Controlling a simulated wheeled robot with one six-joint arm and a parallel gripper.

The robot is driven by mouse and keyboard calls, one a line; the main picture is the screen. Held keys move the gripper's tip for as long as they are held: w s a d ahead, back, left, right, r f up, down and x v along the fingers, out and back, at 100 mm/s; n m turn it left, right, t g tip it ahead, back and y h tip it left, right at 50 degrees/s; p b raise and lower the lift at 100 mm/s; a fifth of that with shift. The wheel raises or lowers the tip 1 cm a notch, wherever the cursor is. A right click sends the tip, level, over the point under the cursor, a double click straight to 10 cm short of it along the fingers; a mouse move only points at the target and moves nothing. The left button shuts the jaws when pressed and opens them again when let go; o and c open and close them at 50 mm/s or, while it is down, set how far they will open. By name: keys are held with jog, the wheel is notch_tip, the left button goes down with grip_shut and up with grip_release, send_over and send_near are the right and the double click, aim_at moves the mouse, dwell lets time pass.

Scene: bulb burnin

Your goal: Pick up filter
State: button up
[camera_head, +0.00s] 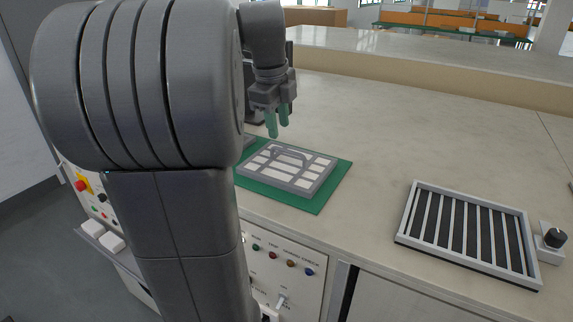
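The filter (307,182) looks like a flat grey frame with pale rectangular panels and a raised dark handle (290,154) on top. My arm hides the left part of the mat.
A grey slatted tray or grille (468,235) lies on the counter at the right, with a black knob (555,237) on a light box beside it. A control panel (285,268) with coloured buttons fronts the counter. The counter (420,130) between and behind is clear.

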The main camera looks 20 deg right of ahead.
aim_at(280, 149)
jog(key=shift+w+d+f+p, duration=0.1)
jog(key=shift+w+f+p, duration=0.1)
jog(key=shift+f, duration=0.9)
jog(key=shift+w+d+f+p, duration=0.15)
jog(key=shift+f, duration=0.95)
jog(key=shift+w+d+f+p, duration=0.1)
jog(key=shift+w+f+p, duration=0.1)
jog(key=shift+f, duration=0.9)
grip_shut()
